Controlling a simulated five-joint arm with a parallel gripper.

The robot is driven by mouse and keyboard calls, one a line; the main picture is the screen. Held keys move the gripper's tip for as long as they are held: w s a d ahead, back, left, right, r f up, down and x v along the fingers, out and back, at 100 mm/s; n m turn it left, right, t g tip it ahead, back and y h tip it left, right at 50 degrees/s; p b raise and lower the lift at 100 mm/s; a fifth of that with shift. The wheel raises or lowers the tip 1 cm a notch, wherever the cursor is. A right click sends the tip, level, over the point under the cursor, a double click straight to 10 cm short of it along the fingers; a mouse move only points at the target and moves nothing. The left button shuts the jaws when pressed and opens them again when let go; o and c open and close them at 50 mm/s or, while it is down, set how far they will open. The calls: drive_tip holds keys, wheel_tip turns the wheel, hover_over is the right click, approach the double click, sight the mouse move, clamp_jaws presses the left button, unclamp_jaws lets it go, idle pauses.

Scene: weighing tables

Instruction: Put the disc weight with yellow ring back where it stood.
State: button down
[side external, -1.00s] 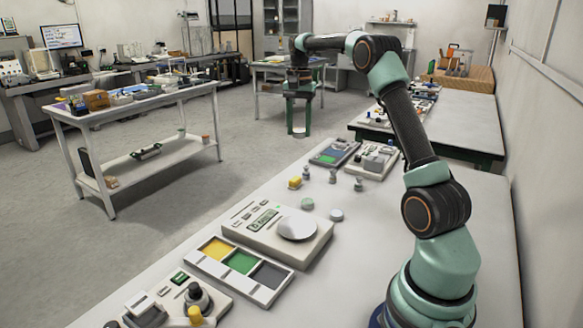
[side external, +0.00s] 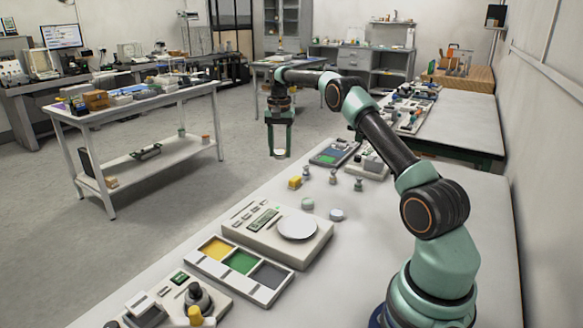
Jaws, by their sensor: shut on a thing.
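My gripper (side external: 280,153) points down near the far left end of the near table, in front of the floor behind. It is shut on a small pale disc weight (side external: 280,154) held low between the fingertips. A yellowish tint shows on the disc, but it is too small to make out the ring clearly. The disc is in the air, clear of anything I can see below it. Two other pale discs stand on the near table (side external: 375,240): a greenish one (side external: 307,203) and a white one (side external: 336,215).
A scale with a round white pan (side external: 297,227) and a tray with yellow, green and grey fields (side external: 240,263) lie on the table. Several small weights (side external: 332,177) and a yellow block (side external: 294,183) stand beyond, near devices (side external: 334,153). The table's right side is bare.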

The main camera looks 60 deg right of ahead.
sight(281, 200)
wheel_tip(281, 200, down, 15)
drive_tip(key=shift+r, duration=0.1)
idle(0.4)
drive_tip(key=shift+c, duration=1.7)
unclamp_jaws()
